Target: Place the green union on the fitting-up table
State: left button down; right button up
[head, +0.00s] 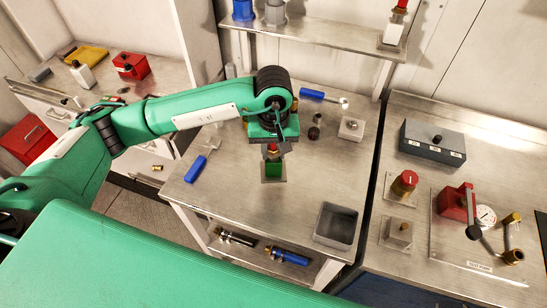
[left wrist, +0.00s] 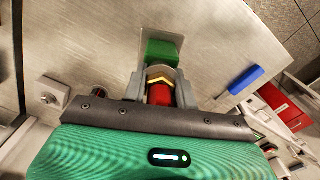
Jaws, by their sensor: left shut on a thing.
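My left gripper (head: 272,146) points down over the middle table (head: 235,190). It is shut on the red, brass-ringed upper part of the green union (head: 273,168). In the left wrist view the red part is between the two fingers (left wrist: 160,92), and the green block of the union (left wrist: 161,53) sticks out beyond them. The green block is over a square grey plate on the table; I cannot tell whether it touches it. My right gripper is not in view.
A blue-handled tool (head: 197,169) lies left of the gripper and a blue-handled wrench (head: 323,97) behind it. A grey open bin (head: 337,226) stands at the table's front right. A small metal block (head: 351,129) is at the right. The table between them is mostly clear.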

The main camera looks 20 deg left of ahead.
aim_at(274, 162)
pick_arm(q)
notch_tip(274, 162, down, 2)
jog(key=shift+f, duration=0.1)
notch_tip(274, 162, down, 3)
jog(key=shift+r+p, duration=0.15)
jog(key=shift+p, duration=0.65)
jog(key=shift+f, duration=0.35)
jog(key=shift+f, duration=0.1)
jog(key=shift+f, duration=0.1)
jog(key=c, duration=1.1)
grip_release()
